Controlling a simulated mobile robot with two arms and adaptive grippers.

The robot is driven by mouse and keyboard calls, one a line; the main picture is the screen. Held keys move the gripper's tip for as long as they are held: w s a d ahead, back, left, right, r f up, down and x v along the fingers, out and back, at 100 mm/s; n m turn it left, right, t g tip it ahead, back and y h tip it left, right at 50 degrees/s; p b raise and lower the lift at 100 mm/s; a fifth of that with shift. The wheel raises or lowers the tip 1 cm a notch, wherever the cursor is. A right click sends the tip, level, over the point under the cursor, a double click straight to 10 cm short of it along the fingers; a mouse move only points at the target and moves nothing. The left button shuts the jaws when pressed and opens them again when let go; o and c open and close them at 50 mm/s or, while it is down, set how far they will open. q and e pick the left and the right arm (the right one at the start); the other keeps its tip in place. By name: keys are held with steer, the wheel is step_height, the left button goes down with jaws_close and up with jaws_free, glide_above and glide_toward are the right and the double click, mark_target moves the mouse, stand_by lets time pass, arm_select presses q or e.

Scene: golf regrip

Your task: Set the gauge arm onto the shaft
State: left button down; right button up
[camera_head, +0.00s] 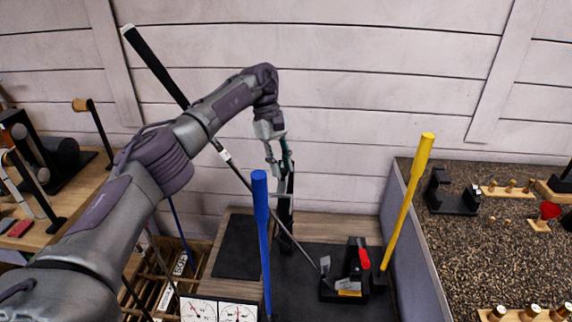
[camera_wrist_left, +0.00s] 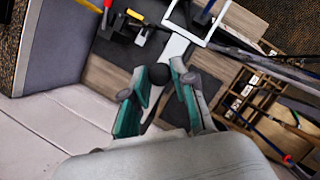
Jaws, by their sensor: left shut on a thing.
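A golf club shaft (camera_head: 243,178) with a black grip leans up and left from a black clamp fixture (camera_head: 331,291) with a red handle (camera_head: 364,258); the fixture also shows in the left wrist view (camera_wrist_left: 142,22). My left gripper (camera_head: 284,172) is just right of the shaft, above the bench, pointing down. In the left wrist view its green-lined fingers (camera_wrist_left: 160,84) close around a black knob (camera_wrist_left: 159,74) on a pale bar, which looks like the gauge arm (camera_wrist_left: 176,46). I cannot tell whether the arm touches the shaft. My right gripper is out of view.
A blue-handled bar (camera_head: 262,225) stands in front of the bench, and a yellow-handled bar (camera_head: 409,195) stands at the right. Two white dials (camera_head: 217,311) are at the bottom. A wooden rack (camera_head: 185,270) is at left, and a speckled counter (camera_head: 470,255) at right.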

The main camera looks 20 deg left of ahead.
arm_select(q)
steer(key=c, duration=0.9)
jaws_free()
steer(key=shift+a, duration=0.1)
steer(key=shift+c, duration=0.2)
steer(key=v, duration=0.7)
steer(key=shift+r, duration=0.15)
steer(key=shift+a, duration=0.1)
